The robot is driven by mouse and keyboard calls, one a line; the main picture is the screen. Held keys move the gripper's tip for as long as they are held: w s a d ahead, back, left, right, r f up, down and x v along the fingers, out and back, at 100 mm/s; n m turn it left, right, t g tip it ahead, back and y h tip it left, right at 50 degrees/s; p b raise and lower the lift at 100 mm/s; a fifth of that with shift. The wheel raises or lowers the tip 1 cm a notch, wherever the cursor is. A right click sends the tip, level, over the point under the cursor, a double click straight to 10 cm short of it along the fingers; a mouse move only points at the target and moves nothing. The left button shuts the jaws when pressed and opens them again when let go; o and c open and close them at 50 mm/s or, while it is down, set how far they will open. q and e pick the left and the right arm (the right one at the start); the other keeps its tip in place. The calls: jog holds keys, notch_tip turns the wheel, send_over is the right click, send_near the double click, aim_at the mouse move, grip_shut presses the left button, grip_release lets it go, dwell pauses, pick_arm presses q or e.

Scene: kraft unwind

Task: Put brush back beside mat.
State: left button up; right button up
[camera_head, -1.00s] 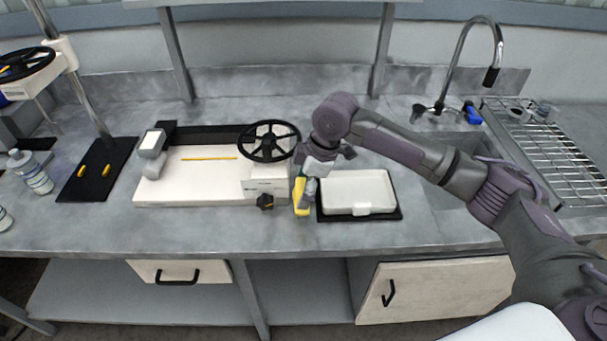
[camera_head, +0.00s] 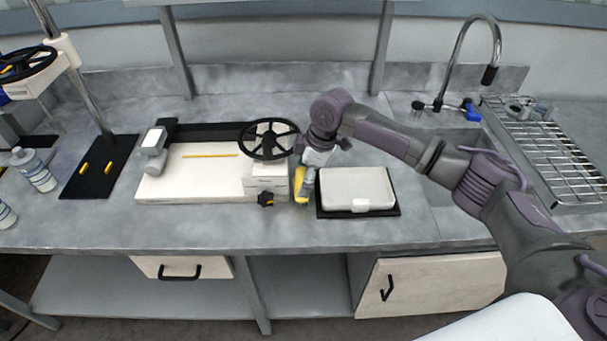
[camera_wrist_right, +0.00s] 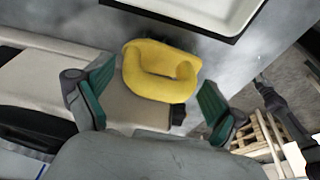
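The brush (camera_head: 301,187), seen as a yellow piece, is on or just above the grey counter, between the white machine and the left edge of the black mat (camera_head: 335,214); contact with the counter is unclear. In the right wrist view the brush (camera_wrist_right: 160,72) is a curved yellow shape. My right gripper (camera_head: 308,172) is over it. In its wrist view the green-padded fingers of the gripper (camera_wrist_right: 157,88) are spread, one on each side of the brush, with gaps showing. The brush's lower part is hidden. My left gripper is not in view.
A white tray (camera_head: 357,187) sits on the mat. The white machine (camera_head: 200,182) with a black handwheel (camera_head: 269,141) and a black knob (camera_head: 265,199) stands close to the left of the brush. The sink with its tap (camera_head: 455,70) and a wire rack (camera_head: 555,160) are at the right.

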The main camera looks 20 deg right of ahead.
jog(key=shift+r, duration=0.1)
jog(key=b+v, duration=0.2)
jog(key=v, duration=1)
jog(key=shift+b, duration=0.3)
jog(key=shift+s+r, duration=0.1)
